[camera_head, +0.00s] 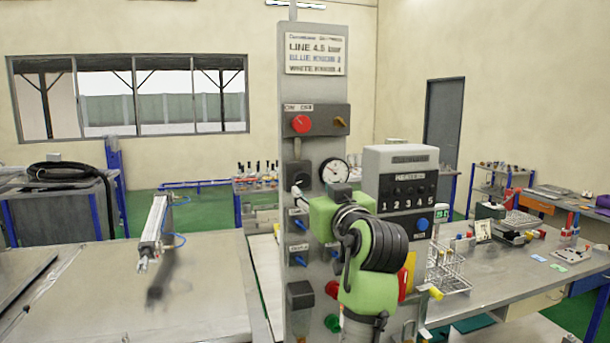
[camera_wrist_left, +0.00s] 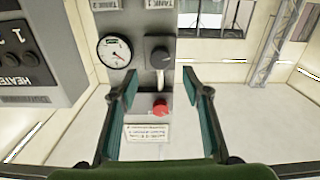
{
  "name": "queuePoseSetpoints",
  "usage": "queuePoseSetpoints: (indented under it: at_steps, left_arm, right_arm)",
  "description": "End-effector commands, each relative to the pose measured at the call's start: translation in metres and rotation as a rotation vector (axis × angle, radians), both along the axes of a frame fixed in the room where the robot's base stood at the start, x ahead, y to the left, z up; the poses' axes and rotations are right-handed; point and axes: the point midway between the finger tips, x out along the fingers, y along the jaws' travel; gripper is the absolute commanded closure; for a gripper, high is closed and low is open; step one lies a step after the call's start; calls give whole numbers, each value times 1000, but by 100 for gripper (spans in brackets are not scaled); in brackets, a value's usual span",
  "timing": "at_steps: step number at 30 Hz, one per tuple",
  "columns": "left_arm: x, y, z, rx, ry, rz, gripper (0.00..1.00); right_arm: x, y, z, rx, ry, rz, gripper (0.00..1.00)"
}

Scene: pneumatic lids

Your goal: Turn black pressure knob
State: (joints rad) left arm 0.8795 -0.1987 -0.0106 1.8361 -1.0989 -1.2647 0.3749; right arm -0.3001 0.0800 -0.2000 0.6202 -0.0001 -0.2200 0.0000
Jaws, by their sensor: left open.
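The black pressure knob (camera_head: 301,173) is on the upright grey panel (camera_head: 300,85), left of a round white pressure gauge (camera_head: 334,171). The wrist view, upside down, shows the knob (camera_wrist_left: 160,54) beside the gauge (camera_wrist_left: 117,52). My left gripper (camera_head: 298,193) is in front of the panel, just below the knob in the head view. In the wrist view its two dark fingers (camera_wrist_left: 160,77) are apart with nothing held. The knob lies just past the fingertips, roughly centred between them; I cannot tell whether they touch it. My right gripper is not in view.
A red switch knob (camera_head: 301,124) is above the black knob, and blue valve handles (camera_head: 299,248) are below. A grey heater box (camera_head: 400,190) stands close right of my gripper. Free room lies left of the panel.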

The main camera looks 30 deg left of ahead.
Motion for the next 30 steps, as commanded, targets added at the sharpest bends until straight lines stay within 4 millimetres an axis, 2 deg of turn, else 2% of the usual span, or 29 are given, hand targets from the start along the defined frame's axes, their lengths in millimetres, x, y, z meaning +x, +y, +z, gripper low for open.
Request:
queuePoseSetpoints:
  at_steps: [1,10,15,24,25,29,30]
  left_arm:
    - [7,10,6,3,5,5,56]
    - [43,50,3,2,4,1,56]
    - [51,60,1,1,2,0,56]
    - [53,61,-1,1,1,-1,56]
    - [53,61,-1,1,1,-1,59]
    - [53,61,-1,1,1,-1,93]
    - [53,61,-1,1,1,-1,95]
  right_arm:
    - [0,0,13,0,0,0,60]
    - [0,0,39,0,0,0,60]
    - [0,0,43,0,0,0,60]
    - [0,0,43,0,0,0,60]
    - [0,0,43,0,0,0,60]
    - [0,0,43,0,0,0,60]
    - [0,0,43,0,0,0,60]
